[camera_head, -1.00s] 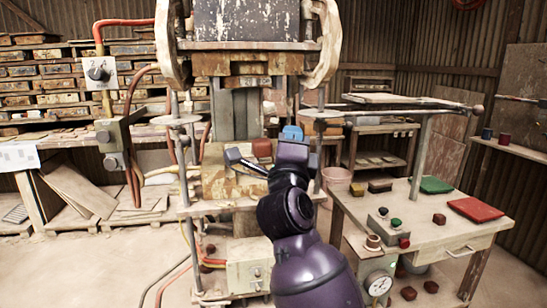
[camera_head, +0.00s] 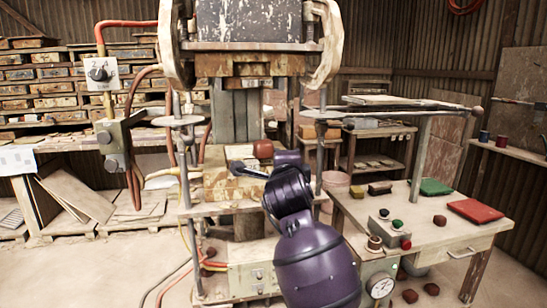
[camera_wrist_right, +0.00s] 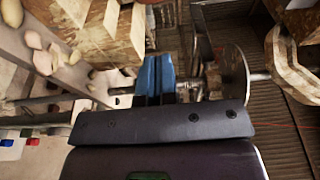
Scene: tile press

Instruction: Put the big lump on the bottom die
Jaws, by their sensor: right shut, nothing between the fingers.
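The big lump (camera_head: 263,149) is a red-brown rounded block in the head view. It appears to rest on the rusty, worn bottom die (camera_head: 222,184) in the middle of the press, though its base is partly hidden. My right arm reaches up from the bottom, and its dark wrist stands just right of the lump and in front of the die's right side. The right gripper's blue fingers show in the wrist view (camera_wrist_right: 154,76), shut together and empty. My left gripper is not in view.
The upper press block (camera_head: 247,65) hangs above the die, with upright rods on both sides. At right, a table (camera_head: 455,238) holds several small brown lumps, a button box (camera_head: 389,228), a green pad (camera_head: 436,187) and a red pad (camera_head: 475,210).

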